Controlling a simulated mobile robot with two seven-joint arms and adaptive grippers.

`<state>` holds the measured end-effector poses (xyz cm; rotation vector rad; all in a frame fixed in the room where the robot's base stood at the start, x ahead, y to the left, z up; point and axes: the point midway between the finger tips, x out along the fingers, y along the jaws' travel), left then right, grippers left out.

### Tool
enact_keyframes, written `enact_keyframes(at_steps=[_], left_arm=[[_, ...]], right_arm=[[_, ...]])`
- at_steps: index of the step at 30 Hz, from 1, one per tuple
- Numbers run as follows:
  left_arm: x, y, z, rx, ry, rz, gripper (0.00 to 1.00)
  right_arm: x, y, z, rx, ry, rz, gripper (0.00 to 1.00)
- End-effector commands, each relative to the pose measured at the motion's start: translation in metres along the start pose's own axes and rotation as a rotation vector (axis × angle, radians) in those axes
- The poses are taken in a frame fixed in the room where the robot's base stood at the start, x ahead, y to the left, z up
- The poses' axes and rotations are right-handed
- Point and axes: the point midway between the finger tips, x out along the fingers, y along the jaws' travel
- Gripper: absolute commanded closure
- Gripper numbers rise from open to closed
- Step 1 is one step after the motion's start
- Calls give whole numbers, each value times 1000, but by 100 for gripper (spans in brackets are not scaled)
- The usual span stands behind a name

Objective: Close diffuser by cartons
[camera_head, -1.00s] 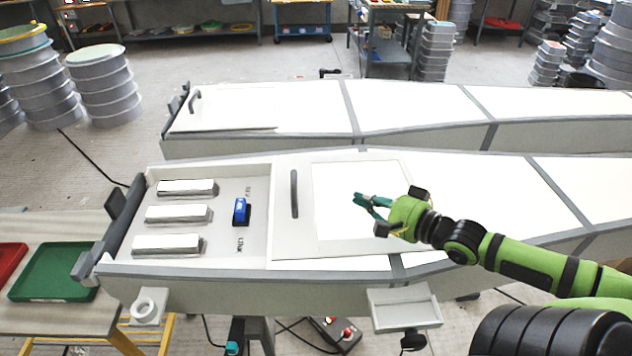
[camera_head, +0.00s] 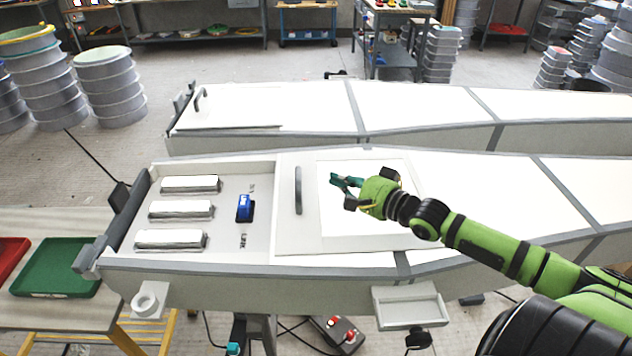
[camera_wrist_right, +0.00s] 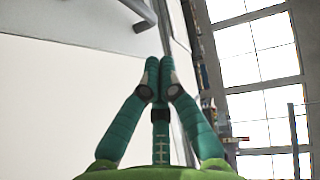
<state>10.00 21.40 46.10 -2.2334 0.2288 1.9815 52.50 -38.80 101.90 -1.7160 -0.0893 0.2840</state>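On the near white case, a white sliding panel (camera_head: 310,225) with a grey upright handle (camera_head: 298,190) lies right of an open compartment (camera_head: 230,245). The compartment shows three white bars (camera_head: 180,209) and a blue switch (camera_head: 245,207). I take this panel to be the diffuser; no cartons can be made out. My right gripper (camera_head: 336,182) is over the panel's right part, to the right of the handle and apart from it. In the right wrist view its teal fingertips (camera_wrist_right: 160,66) meet with nothing between them. The handle (camera_wrist_right: 143,14) shows at the top there. My left gripper is not in view.
A second long white case (camera_head: 270,103) with its own handle (camera_head: 199,98) lies behind. Green (camera_head: 58,267) and red (camera_head: 10,254) trays sit on a table at left. Stacked round moulds (camera_head: 108,85) stand at the back left. A small bracket tray (camera_head: 410,305) juts from the near case's front.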

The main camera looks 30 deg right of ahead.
Motion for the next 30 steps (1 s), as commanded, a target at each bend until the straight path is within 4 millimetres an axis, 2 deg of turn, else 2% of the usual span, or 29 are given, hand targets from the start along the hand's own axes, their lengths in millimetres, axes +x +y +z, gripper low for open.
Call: enact_keyframes(at_steps=[5, 12, 18, 30], left_arm=[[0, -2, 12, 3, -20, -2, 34], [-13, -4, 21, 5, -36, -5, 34], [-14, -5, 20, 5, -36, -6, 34], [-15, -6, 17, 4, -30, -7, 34]], right_arm=[[20, -1, 0, 1, 1, -3, 100], [41, -2, 21, 5, 0, -2, 100], [48, 0, 28, 1, 0, 1, 100], [50, 0, 30, 2, 0, 0, 100]])
